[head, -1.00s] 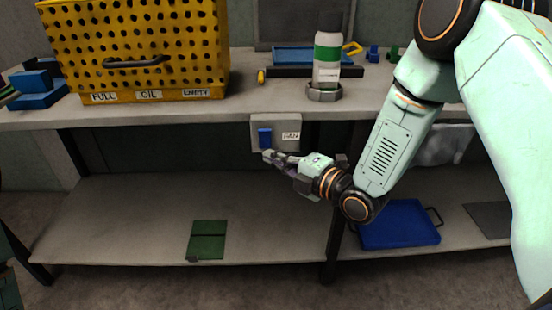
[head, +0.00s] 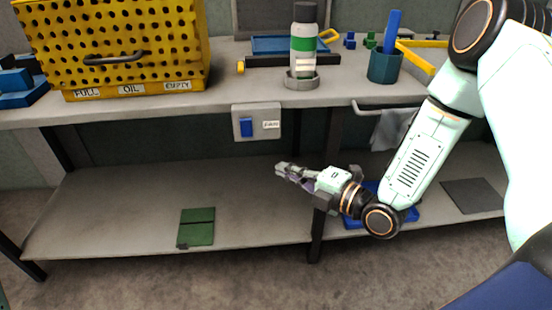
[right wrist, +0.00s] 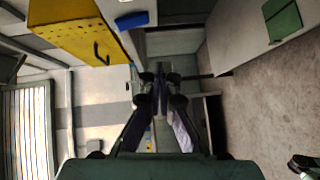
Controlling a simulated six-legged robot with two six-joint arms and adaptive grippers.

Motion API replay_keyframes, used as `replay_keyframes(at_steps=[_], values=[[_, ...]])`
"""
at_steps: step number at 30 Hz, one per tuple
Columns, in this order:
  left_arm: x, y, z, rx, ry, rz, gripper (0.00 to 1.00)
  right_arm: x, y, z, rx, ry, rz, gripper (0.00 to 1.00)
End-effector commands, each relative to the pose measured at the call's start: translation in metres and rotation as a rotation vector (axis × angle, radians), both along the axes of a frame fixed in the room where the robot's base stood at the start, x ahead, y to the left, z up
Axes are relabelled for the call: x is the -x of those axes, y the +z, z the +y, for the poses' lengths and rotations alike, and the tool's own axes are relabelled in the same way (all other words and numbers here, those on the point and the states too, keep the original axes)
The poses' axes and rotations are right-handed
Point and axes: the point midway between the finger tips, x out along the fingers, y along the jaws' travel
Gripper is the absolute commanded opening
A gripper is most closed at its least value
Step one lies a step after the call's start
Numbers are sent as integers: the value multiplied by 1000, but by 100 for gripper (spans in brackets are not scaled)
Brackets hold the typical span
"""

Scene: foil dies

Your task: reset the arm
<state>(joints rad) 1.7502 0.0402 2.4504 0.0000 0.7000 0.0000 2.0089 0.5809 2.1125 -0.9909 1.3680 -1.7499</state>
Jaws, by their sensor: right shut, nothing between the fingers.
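My right gripper (head: 280,170) is shut and empty in the head view. It hangs in free air in front of the workbench, below and right of the fan switch box (head: 243,123) with its blue rocker. Its fingers point left. In the right wrist view the two closed fingers (right wrist: 160,75) show at the centre with nothing between them. My left gripper does not show in either view.
A yellow perforated cabinet (head: 110,50) and a green-labelled bottle (head: 304,42) stand on the bench top (head: 200,105). A teal cup (head: 384,68) stands to the right. The lower shelf (head: 110,205) holds a green folder-like item (head: 196,228) and a blue tray (head: 354,222), partly hidden by my arm.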

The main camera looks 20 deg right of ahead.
Motion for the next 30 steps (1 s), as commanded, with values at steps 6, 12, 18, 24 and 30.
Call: replay_keyframes(at_steps=[6,12,18,24,30], values=[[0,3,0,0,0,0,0,10,-1,-4,0,0,1,0],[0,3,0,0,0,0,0,11,-2,-4,-1,1,0,0],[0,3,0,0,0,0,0,10,-2,-4,0,1,0,0],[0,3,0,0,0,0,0,11,-3,-3,-56,-4,38,0],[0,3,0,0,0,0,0,14,-33,-13,-332,-131,343,0]])
